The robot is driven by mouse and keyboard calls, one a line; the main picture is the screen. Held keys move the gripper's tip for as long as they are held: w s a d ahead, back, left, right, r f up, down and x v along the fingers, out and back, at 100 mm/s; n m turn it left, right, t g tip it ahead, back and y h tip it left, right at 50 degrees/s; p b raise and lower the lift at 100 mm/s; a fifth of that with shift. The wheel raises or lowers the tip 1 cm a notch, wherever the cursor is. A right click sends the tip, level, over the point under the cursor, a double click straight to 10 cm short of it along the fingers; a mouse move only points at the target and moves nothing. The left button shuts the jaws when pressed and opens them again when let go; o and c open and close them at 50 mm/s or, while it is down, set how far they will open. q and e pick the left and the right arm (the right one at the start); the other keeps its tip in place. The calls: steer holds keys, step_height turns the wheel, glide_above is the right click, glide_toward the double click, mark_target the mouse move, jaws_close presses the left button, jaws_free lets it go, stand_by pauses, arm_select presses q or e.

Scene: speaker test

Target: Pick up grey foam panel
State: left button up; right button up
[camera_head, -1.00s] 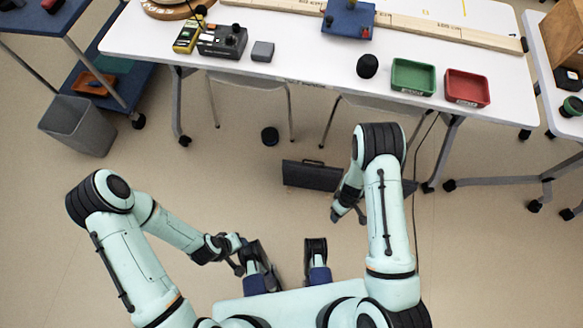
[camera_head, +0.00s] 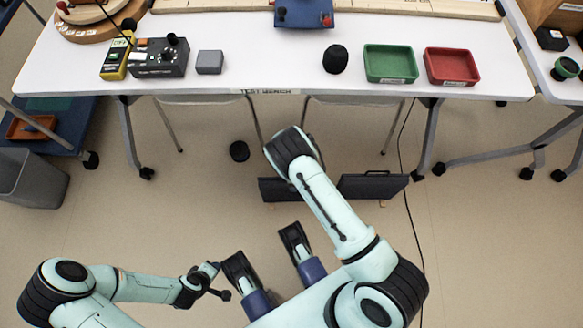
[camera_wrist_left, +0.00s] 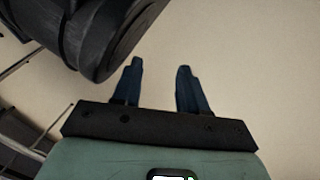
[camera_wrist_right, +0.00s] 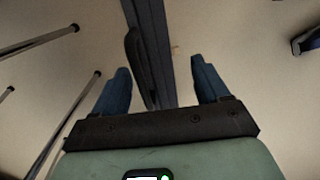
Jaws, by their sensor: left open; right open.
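A long dark grey panel (camera_head: 372,186) stands on the floor below the table's front edge. I take it for the foam panel. My right arm hides its middle in the head view, and small light feet show under it. In the right wrist view the dark panel (camera_wrist_right: 157,45) runs lengthwise between the fingers, with a curved handle-like part on its left side. My right gripper (camera_wrist_right: 162,85) is open, and the panel does not visibly touch either finger. The head view hides this gripper behind my arm. My left gripper (camera_wrist_left: 158,85) is open and empty over bare floor.
The white table (camera_head: 290,80) holds a small grey block (camera_head: 209,62), a green tray (camera_head: 390,64), a red tray (camera_head: 452,67) and a black device (camera_head: 160,57). A cable (camera_head: 408,210) runs along the floor. A grey bin (camera_head: 30,180) stands at left.

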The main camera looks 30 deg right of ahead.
steer(key=f, duration=0.2)
steer(key=f+b, duration=0.2)
steer(key=f, duration=0.1)
steer(key=shift+w+f, duration=0.3)
arm_select(q)
steer(key=s+f+g, duration=0.2)
steer(key=s+f, duration=0.2)
steer(key=s, duration=0.1)
steer(key=shift+a, duration=0.35)
arm_select(e)
jaws_close()
